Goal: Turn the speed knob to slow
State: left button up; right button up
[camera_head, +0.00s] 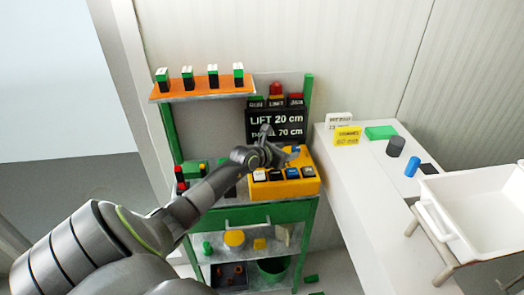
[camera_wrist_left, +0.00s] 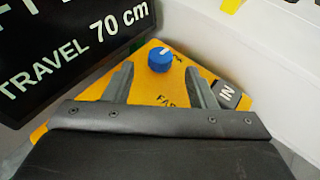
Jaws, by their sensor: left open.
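The speed knob is a small blue knob (camera_wrist_left: 160,60) on the yellow control box; it also shows in the head view (camera_head: 295,149), just right of my gripper. The yellow control box (camera_head: 311,186) stands on the green workbench. My left gripper (camera_head: 281,143) is over the box. In the left wrist view its two fingers (camera_wrist_left: 160,82) are apart, with the blue knob between and beyond their tips, not visibly touched. Lettering beside the knob is partly hidden; part of a word beginning "FA" shows below it. My right gripper is not in view.
A black sign (camera_head: 262,124) reading "LIFT 20 cm" stands close behind the box. Several rocker switches (camera_head: 276,174) line the box's front. An orange shelf (camera_head: 205,90) is at upper left. A white table (camera_head: 362,190) and a white tray (camera_head: 476,215) are at right.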

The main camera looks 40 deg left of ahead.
pick_arm(q)
jog(key=v, duration=1.3)
jog(key=shift+s+r, duration=0.1)
jog(key=shift+s, duration=0.3)
